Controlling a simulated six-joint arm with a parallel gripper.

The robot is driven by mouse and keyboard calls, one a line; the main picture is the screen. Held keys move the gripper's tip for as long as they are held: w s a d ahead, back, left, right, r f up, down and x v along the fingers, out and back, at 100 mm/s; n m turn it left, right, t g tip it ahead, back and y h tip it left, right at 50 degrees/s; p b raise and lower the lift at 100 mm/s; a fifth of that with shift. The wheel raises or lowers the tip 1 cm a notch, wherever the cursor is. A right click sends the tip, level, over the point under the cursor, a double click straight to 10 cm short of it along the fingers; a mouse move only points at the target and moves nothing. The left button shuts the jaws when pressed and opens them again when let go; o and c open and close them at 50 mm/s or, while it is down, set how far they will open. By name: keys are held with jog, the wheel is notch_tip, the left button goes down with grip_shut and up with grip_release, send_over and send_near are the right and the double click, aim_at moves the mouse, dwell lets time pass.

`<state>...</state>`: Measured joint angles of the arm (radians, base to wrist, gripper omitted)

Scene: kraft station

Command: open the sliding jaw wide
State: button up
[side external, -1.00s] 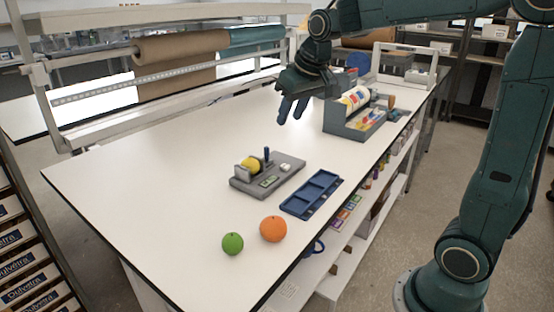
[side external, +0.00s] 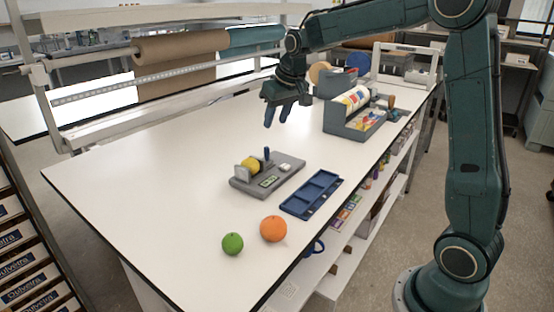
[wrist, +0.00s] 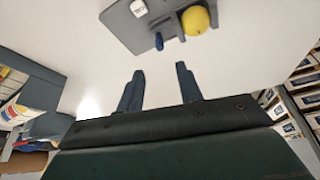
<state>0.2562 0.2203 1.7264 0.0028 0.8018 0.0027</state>
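A grey gauge-like device (side external: 268,178) lies on the white table, with a flat base, an upright grey jaw plate at its left end and a blue post (side external: 266,154). A yellow ball (side external: 250,165) sits between the jaw plate and the post side. I cannot tell whether the jaw touches the ball. In the wrist view the device (wrist: 140,25) is at the top, with the ball (wrist: 196,20) and blue post (wrist: 159,41). My gripper (side external: 276,119) is open and empty, fingers pointing down, above the table and behind the device, apart from it.
A blue compartment tray (side external: 312,194) lies right of the device. An orange (side external: 273,229) and a green fruit (side external: 232,244) lie in front. A grey bin unit (side external: 352,118) stands at the back right. The table left of the device is clear.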

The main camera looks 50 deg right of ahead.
aim_at(267, 147)
jog(key=x, duration=1.2)
jog(key=shift+w+f, duration=0.1)
grip_shut()
